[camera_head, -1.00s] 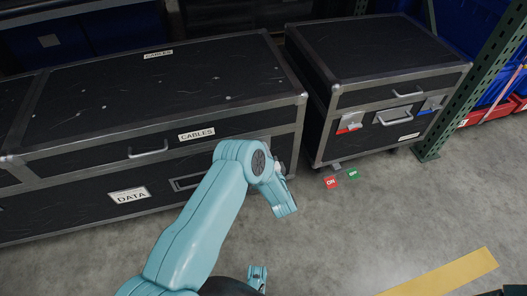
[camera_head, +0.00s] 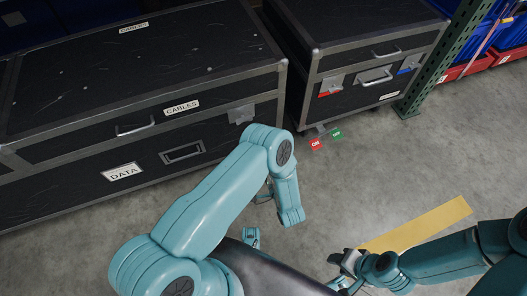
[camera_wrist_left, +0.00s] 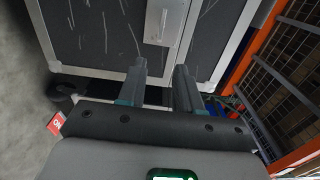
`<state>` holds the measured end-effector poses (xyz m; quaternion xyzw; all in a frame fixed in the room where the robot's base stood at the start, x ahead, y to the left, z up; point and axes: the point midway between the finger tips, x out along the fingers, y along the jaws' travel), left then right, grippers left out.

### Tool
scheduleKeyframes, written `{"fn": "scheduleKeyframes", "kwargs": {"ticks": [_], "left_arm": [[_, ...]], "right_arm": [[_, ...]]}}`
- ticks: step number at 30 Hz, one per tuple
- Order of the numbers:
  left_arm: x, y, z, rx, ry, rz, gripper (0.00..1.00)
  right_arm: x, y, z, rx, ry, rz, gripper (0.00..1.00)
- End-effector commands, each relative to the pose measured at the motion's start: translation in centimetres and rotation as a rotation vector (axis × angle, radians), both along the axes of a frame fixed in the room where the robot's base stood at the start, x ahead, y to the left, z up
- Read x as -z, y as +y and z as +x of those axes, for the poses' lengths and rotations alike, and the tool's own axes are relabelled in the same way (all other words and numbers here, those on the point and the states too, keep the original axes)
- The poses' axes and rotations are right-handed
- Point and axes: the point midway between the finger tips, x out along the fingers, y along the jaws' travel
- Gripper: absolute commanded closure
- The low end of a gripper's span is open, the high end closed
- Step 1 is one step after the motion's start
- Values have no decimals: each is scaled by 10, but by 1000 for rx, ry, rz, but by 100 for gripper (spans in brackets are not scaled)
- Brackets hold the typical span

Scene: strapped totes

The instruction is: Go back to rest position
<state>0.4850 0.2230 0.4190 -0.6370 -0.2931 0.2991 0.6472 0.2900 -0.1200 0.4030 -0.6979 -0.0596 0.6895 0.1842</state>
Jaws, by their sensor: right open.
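My left arm comes in from the left in the head view, bent, with its forearm pointing down over the floor in front of the cases. In the left wrist view my left gripper (camera_wrist_left: 160,72) has its two dark fingers apart, with nothing held between them. A scratched black case with metal edges (camera_wrist_left: 110,30) lies beyond the fingers. My right gripper (camera_head: 340,272) is at the lower right of the head view, open and empty above the floor, near the yellow floor strip (camera_head: 425,225).
A long black case labelled CABLES and DATA (camera_head: 140,75) stands at left. A smaller black case (camera_head: 355,40) with red and blue latches stands beside it. Red and green tags (camera_head: 316,144) lie on the floor. A green rack post (camera_head: 440,65) stands at right.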

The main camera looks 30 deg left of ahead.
Motion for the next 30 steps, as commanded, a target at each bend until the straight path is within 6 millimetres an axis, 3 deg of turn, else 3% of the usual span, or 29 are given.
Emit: {"fn": "scheduleKeyframes", "kwargs": {"ticks": [12,14,19,21,24,27,30], "left_arm": [[-1,4,0,-10,-1,-1,66],[-9,13,5,-31,-20,-1,66],[-54,58,22,-62,-64,-40,66],[-56,69,30,5,-58,-191,66],[-42,62,31,109,-46,-520,66],[-23,33,12,158,10,-892,66],[-4,-9,-29,115,129,-1268,66]], "right_arm": [[0,0,0,0,0,0,57],[0,0,0,0,0,0,57],[0,0,0,0,0,0,57],[0,0,0,0,0,0,57],[0,0,0,0,0,0,57],[0,0,0,0,0,0,57],[0,0,0,0,0,0,57]]}}
